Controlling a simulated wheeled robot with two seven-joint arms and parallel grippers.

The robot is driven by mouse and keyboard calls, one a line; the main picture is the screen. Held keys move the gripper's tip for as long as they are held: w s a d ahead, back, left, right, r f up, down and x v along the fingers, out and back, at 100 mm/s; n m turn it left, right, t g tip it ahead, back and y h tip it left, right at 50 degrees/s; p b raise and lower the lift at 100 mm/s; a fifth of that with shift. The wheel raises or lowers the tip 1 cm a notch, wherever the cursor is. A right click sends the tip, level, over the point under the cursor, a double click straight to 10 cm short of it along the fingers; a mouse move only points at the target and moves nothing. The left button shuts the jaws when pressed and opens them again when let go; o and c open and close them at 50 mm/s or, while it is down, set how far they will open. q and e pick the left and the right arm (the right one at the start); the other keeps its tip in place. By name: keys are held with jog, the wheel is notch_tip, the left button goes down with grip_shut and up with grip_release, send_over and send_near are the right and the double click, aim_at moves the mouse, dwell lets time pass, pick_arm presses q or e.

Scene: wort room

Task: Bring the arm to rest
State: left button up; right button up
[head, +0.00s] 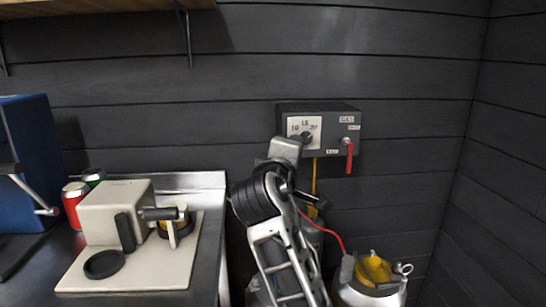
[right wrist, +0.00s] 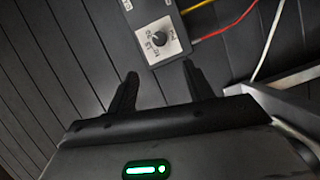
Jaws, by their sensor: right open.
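My right gripper (right wrist: 161,82) is open in the right wrist view, with two black fingers apart and nothing between them. The fingers point toward a dark control box with a white dial plate and black knob (right wrist: 158,38). The knob lies beyond the fingertips, and I see no contact. In the head view my right arm rises from the bottom centre. Its grey and black end covers the lower left of the control box (head: 335,118), and the fingers are hard to make out there. My left gripper is not in view.
A red lever (head: 349,158) hangs on the box. A metal keg (head: 372,284) with a yellow top and red hose stands at lower right. A cream machine (head: 116,200) and a red can (head: 73,203) are on the left counter. Dark plank walls close the back and right.

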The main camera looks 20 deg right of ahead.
jog(key=s+a+f+y, duration=0.2)
jog(key=s+f+y, duration=0.15)
jog(key=f, duration=0.85)
jog(key=s+a+f+y, duration=0.3)
jog(key=f+y, duration=0.1)
jog(key=f, duration=0.8)
jog(key=s+a+f+m+g+y, duration=0.1)
jog(key=s+a+f+m+y, duration=0.1)
jog(key=s+f, duration=0.4)
jog(key=s+a+f+m+g+y, duration=0.2)
jog(key=s+f, duration=0.5)
jog(key=s, duration=0.7)
jog(key=shift+s+a+f+m+y, duration=0.3)
jog(key=shift+a+m+y, duration=0.2)
jog(key=shift+m+y, duration=0.7)
jog(key=shift+w, duration=0.1)
